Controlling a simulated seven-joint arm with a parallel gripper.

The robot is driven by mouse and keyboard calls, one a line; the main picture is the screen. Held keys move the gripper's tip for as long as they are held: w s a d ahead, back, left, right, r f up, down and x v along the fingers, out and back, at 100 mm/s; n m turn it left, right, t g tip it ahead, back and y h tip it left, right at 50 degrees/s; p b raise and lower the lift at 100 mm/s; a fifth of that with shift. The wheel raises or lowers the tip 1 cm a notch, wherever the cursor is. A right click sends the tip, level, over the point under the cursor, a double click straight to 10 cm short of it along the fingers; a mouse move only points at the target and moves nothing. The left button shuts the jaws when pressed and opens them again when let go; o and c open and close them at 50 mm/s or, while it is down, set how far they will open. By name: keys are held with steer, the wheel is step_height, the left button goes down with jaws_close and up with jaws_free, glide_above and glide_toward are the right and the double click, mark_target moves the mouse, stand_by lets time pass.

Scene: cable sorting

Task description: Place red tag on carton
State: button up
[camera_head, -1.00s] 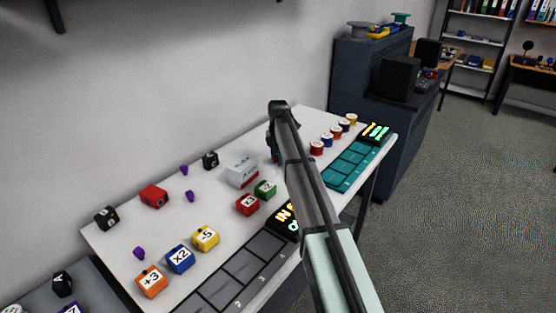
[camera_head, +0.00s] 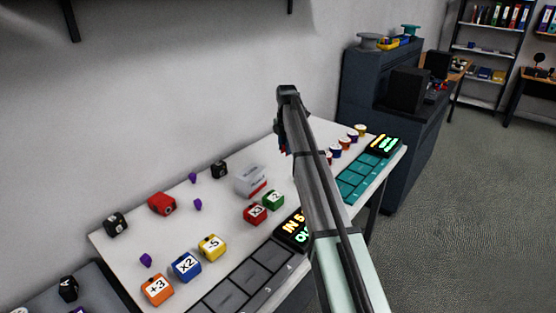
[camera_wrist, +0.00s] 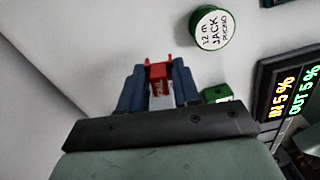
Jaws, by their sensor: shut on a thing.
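The carton (camera_head: 251,180) is a small white box with a red band, standing on the white table left of my arm in the head view. My gripper (camera_wrist: 158,88) has blue-grey fingers and is shut on a small red piece with pale lettering, which I take as the red tag (camera_wrist: 158,72). A pale surface shows below it between the fingers; I cannot tell what it is. In the head view my gripper (camera_head: 283,138) is above the table, to the right of the carton and apart from it, partly hidden by my arm.
A green block (camera_head: 273,199) and a red block (camera_head: 255,214) stand in front of the carton. A round green-rimmed spool (camera_wrist: 208,30) shows in the wrist view. Several coloured blocks, purple pieces and a lit display (camera_head: 293,230) share the table. The wall (camera_head: 180,110) runs behind.

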steer(key=s+a+r+n, duration=0.1)
steer(key=a+r, duration=0.2)
steer(key=a, duration=0.3)
steer(key=s+a+r, duration=0.2)
steer(key=a+r, duration=0.1)
steer(key=a, duration=0.2)
step_height(320, 180, up, 2)
steer(key=m, duration=0.3)
glide_above(250, 171)
steer(key=shift+m, duration=0.3)
steer(key=shift+s+f, duration=0.1)
steer(key=shift+f, duration=4.5)
steer(key=shift+f, duration=0.1)
steer(key=o, duration=1)
step_height(250, 171, up, 12)
steer(key=shift+d, duration=0.1)
